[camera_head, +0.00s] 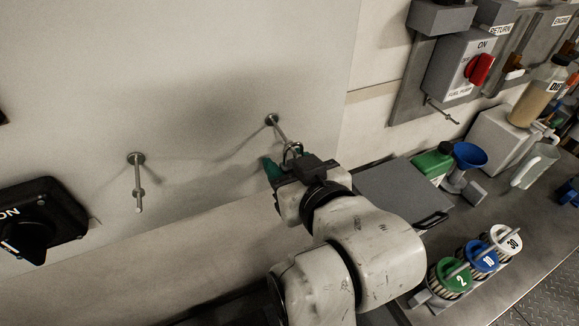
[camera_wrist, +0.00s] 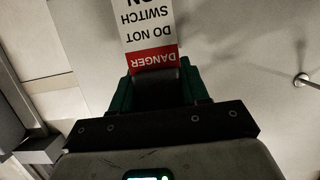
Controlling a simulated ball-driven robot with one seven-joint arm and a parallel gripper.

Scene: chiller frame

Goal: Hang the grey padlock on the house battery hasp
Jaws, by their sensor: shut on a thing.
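My gripper (camera_head: 280,168), with green fingertips, is raised near the pale wall at the centre of the head view. It is shut on the grey padlock, whose dark body (camera_wrist: 158,85) shows between the fingers in the wrist view. Its metal shackle (camera_head: 292,150) stands above the fingers, by the outer end of a metal wall peg (camera_head: 274,124). I cannot tell whether the shackle is around that peg or only beside it. A second peg (camera_head: 137,180) sticks out bare to the left. No label shows which is the house battery hasp.
A red and white danger tag (camera_wrist: 150,35) shows beyond the fingers. A black switch (camera_head: 40,222) is at far left. A red-knobbed fuel pump switch (camera_head: 478,68) is at right. The bench below holds a blue funnel (camera_head: 469,155), a green can (camera_head: 432,165) and numbered canisters (camera_head: 481,257).

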